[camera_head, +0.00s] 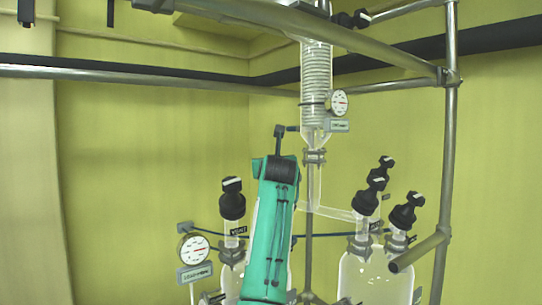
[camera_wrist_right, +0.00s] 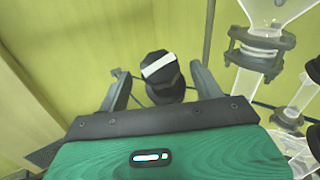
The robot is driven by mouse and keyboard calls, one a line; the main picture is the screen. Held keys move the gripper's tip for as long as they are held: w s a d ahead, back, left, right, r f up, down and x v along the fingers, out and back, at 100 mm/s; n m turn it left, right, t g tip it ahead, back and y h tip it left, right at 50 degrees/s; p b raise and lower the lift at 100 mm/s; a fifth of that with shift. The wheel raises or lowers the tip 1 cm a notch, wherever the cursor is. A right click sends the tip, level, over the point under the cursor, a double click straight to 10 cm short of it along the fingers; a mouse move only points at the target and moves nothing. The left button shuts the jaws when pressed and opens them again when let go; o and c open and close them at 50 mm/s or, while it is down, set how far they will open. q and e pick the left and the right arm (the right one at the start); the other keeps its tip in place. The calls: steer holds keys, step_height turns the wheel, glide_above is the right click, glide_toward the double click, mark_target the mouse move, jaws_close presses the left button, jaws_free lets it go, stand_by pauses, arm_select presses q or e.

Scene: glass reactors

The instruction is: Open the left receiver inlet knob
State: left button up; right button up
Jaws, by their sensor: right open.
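A black knob (camera_wrist_right: 163,86) with a white bar on top stands between the two fingers of my right gripper (camera_wrist_right: 157,78) in the right wrist view. The fingers are open, one on each side, with gaps to the knob. The white bar slants up to the right. In the head view my green right arm (camera_head: 270,225) rises in the middle and covers part of the left glass vessel (camera_head: 232,277); the fingertips and the knob between them cannot be made out there. A black vent knob (camera_head: 232,203) with a white bar stands left of the arm. My left gripper is not in view.
A glass condenser (camera_head: 315,75) with a gauge (camera_head: 338,102) hangs right of the arm. The right vessel (camera_head: 365,280) carries several black knobs. Another gauge (camera_head: 194,248) is at the left. Metal frame pipes (camera_head: 447,180) run above and at right. A clamped glass joint (camera_wrist_right: 258,48) is close at right.

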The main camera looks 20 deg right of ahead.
steer(key=p+x, duration=0.1)
steer(key=x, duration=0.1)
steer(key=p+x, duration=0.1)
steer(key=x, duration=0.1)
steer(key=shift+w+r, duration=0.25)
steer(key=shift+w+d+f, duration=0.1)
steer(key=shift+w+d, duration=0.05)
steer(key=shift+w, duration=0.35)
steer(key=shift+f, duration=0.1)
steer(key=c, duration=0.8)
steer(key=shift+c, duration=1)
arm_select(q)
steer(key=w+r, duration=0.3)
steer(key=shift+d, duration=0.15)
